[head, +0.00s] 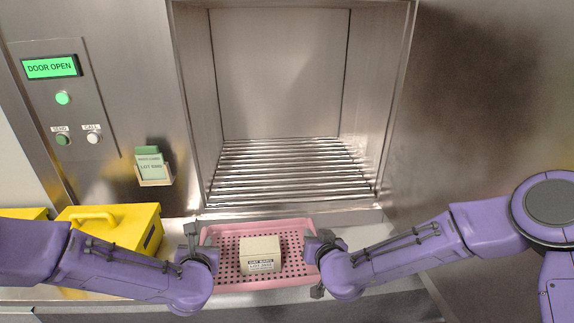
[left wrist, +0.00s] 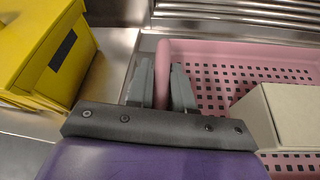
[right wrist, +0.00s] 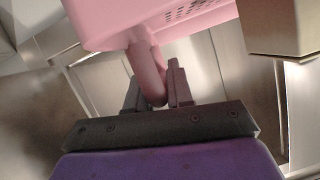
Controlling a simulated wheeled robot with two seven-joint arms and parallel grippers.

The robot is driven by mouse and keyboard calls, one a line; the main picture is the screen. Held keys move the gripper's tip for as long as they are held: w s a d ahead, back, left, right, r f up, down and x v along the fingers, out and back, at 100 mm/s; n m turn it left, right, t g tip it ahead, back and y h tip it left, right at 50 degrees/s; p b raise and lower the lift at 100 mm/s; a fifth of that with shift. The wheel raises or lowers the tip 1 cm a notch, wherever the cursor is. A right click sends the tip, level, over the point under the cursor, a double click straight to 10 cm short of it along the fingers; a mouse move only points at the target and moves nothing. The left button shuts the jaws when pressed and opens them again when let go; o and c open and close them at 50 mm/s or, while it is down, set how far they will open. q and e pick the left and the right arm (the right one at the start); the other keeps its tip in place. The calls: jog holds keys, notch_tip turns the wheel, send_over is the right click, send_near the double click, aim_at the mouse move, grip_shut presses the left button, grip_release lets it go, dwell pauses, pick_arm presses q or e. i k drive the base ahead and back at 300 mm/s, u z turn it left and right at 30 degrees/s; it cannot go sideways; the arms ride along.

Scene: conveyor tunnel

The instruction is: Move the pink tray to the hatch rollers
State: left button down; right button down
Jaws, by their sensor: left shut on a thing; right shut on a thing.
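The pink tray (head: 222,232) has a perforated floor and sits just in front of the hatch rollers (head: 290,172), holding a cream box (head: 260,252) with a printed label. My left gripper (head: 196,242) is shut on the tray's left side; its fingers show at the pink wall in the left wrist view (left wrist: 162,88). My right gripper (head: 314,250) is shut on the tray's right side; in the right wrist view its fingers (right wrist: 156,90) enclose a pink handle (right wrist: 146,70). Whether the tray touches the counter is unclear.
The hatch is open, with a metal sill (head: 290,215) before the rollers. A yellow case (head: 125,225) stands left of my left gripper. The wall panel (head: 50,66) reads DOOR OPEN. A card holder (head: 153,170) is fixed left of the hatch.

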aim_at(260, 177)
jog(key=i, duration=1.45)
